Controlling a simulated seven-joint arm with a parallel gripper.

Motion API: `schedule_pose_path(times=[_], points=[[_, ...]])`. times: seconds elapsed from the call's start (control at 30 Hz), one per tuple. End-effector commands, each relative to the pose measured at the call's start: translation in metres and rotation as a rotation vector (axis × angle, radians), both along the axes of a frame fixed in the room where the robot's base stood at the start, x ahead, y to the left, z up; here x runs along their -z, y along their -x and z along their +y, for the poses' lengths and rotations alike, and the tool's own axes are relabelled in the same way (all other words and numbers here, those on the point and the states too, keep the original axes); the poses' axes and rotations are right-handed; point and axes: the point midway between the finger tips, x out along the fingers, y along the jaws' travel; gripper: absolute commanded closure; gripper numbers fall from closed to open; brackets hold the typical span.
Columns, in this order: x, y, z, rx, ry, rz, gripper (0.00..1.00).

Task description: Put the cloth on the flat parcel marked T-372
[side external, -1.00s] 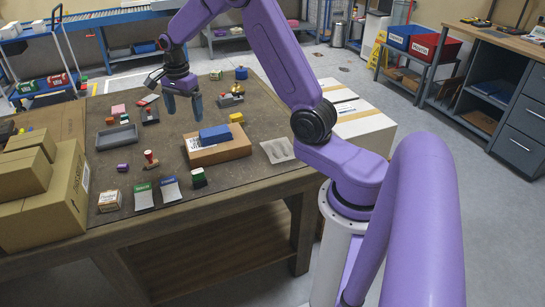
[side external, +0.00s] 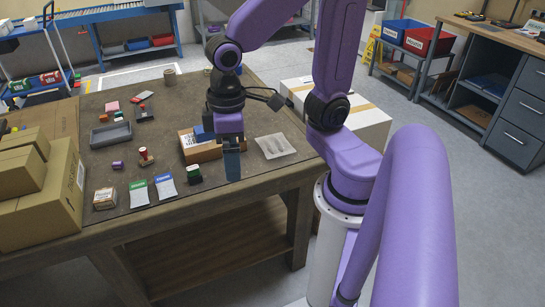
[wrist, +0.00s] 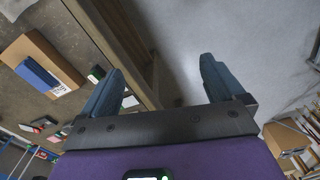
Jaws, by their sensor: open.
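A flat brown parcel (side external: 207,151) with a white label lies on the table. A blue folded piece that may be the cloth (side external: 200,134) rests on its top. Both show at the left of the wrist view, the parcel (wrist: 52,58) with the blue piece (wrist: 38,76) on it. The label's writing is too small to read. My gripper (side external: 232,170) is in front of the parcel in the side view and hides part of it. In the wrist view my gripper (wrist: 163,68) is open and empty, with the table's edge and the floor between its fingers.
A pale, bumpy sheet or tray (side external: 275,146) lies right of the parcel. A grey tray (side external: 111,135), a stamp (side external: 146,157), green and blue cards (side external: 139,193) and small blocks lie left of it. Cardboard boxes (side external: 40,205) stack at the left edge.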

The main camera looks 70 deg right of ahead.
Motion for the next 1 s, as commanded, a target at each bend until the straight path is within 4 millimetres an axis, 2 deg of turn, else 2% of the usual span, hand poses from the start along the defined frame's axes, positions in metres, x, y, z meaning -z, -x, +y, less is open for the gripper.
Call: schedule_pose_path(times=[0.03,0.1,0.2,0.33,0.47,1.0], points=[[0.0,0.017,-0.002,-0.103,-0.001,-0.003,0.05],[0.001,0.037,-0.005,-0.236,-0.001,-0.005,0.05],[0.004,0.059,-0.011,-0.393,-0.001,-0.008,0.05],[0.006,0.075,-0.016,-0.519,-0.001,-0.009,0.05],[0.007,0.081,-0.018,-0.566,0.0,-0.01,0.05],[0.007,0.081,-0.018,-0.565,0.0,-0.01,0.05]])
